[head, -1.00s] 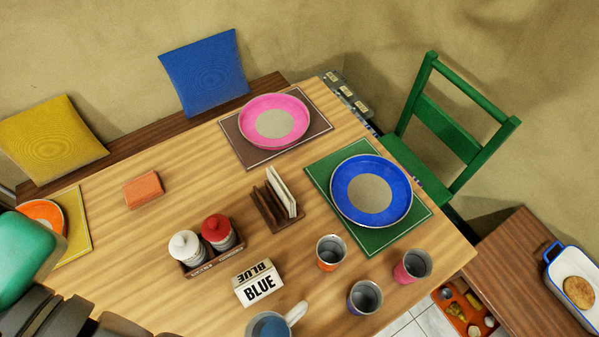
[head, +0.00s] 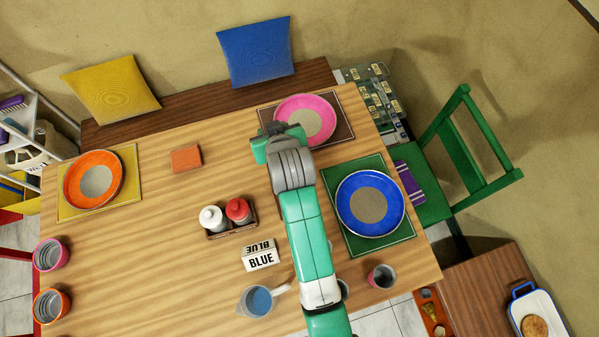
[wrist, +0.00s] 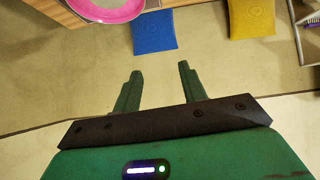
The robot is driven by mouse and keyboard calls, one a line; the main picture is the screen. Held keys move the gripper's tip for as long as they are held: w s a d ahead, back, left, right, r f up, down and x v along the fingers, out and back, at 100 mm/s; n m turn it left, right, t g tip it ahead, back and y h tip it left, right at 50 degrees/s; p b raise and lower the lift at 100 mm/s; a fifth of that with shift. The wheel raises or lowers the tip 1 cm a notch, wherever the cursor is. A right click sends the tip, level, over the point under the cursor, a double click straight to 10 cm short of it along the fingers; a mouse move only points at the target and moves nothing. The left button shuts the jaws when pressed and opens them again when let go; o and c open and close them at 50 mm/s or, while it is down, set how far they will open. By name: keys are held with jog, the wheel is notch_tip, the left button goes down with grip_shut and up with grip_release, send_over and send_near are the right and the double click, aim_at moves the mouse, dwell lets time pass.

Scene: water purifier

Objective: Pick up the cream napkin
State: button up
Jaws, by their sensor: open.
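The cream napkin is not visible in either view now. The wooden rack that held a pale upright sheet a second ago is hidden behind my arm in the head view. My gripper (head: 268,143) is over the far part of the table, just left of the pink plate (head: 305,118). In the wrist view my gripper (wrist: 160,82) is open, its two green fingers apart with nothing between them. They point toward the beige wall and cushions, and the pink plate (wrist: 105,6) shows at the upper left.
Cups stand along the near edge. The table's left middle is mostly clear around an orange-brown block (head: 186,159).

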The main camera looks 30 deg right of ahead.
jog(key=s+f+g+p, duration=0.1)
jog(key=s+f, duration=0.2)
jog(key=f, duration=0.1)
jog(key=s+d+f+g+p, duration=0.1)
jog(key=s+f+g, duration=0.1)
jog(key=s+f, duration=0.2)
jog(key=s+f+g+y+p, duration=0.1)
jog(key=s+f+g+p, duration=0.1)
jog(key=s+f, duration=0.2)
jog(key=shift+d+f+m, duration=0.25)
jog(key=shift+f+m, duration=0.15)
jog(key=shift+f, duration=0.35)
jog(key=shift+b+x, duration=0.5)
jog(key=shift+x, duration=0.9)
jog(key=x, duration=0.3)
jog(key=a+b+x, duration=0.1)
jog(key=shift+w+f, duration=0.2)
jog(key=shift+w, duration=0.1)
jog(key=shift+w+d+f, duration=0.1)
jog(key=shift+f, duration=0.15)
jog(key=shift+f+b, duration=0.25)
jog(key=shift+b, duration=0.05)
grip_shut()
